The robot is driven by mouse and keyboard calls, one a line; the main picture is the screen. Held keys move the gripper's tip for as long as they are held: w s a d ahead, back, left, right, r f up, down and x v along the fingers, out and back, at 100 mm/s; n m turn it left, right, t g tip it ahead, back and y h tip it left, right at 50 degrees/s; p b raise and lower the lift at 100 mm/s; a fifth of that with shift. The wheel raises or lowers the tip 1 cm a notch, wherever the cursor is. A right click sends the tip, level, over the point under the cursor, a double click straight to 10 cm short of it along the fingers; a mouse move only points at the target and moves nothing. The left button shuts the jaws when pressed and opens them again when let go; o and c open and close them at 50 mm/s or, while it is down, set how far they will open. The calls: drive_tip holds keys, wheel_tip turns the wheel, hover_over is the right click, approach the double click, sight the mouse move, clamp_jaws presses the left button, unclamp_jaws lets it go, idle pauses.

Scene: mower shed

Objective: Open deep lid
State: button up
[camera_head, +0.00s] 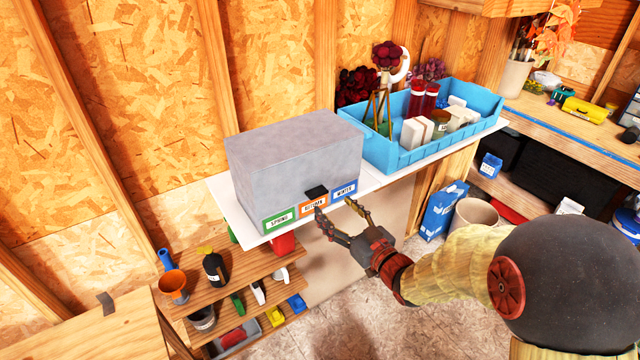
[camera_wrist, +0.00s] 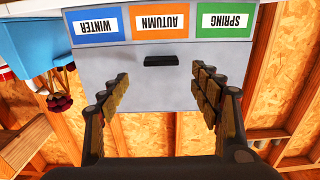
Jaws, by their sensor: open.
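A closed grey box (camera_head: 290,160) stands on a white board. Its deep grey lid (camera_wrist: 135,85) shows as a plain front face and top. Along the lower front run a green SPRING label (camera_head: 279,219), an orange label (camera_head: 308,207) reading AUTUMN in the wrist view, and a blue WINTER label (camera_head: 344,189). A small black handle (camera_head: 316,192) juts from the front above the orange label; it also shows in the wrist view (camera_wrist: 161,60), which is upside down. My gripper (camera_head: 334,207) is open and empty in front of the handle, its fingers (camera_wrist: 160,76) to either side, apart from it.
A blue tray (camera_head: 400,156) with bottles, white blocks and flowers stands right of the box. Below is a wooden shelf (camera_head: 240,275) with pots and small bins. A workbench (camera_head: 560,130) lies at the far right. The space before the box is open.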

sight(320, 195)
drive_tip(key=x, duration=0.7)
drive_tip(key=shift+w+a+p, duration=0.25)
drive_tip(key=shift+a+p, duration=0.05)
drive_tip(key=shift+p, duration=0.05)
drive_tip(key=c, duration=0.3)
clamp_jaws()
idle(0.4)
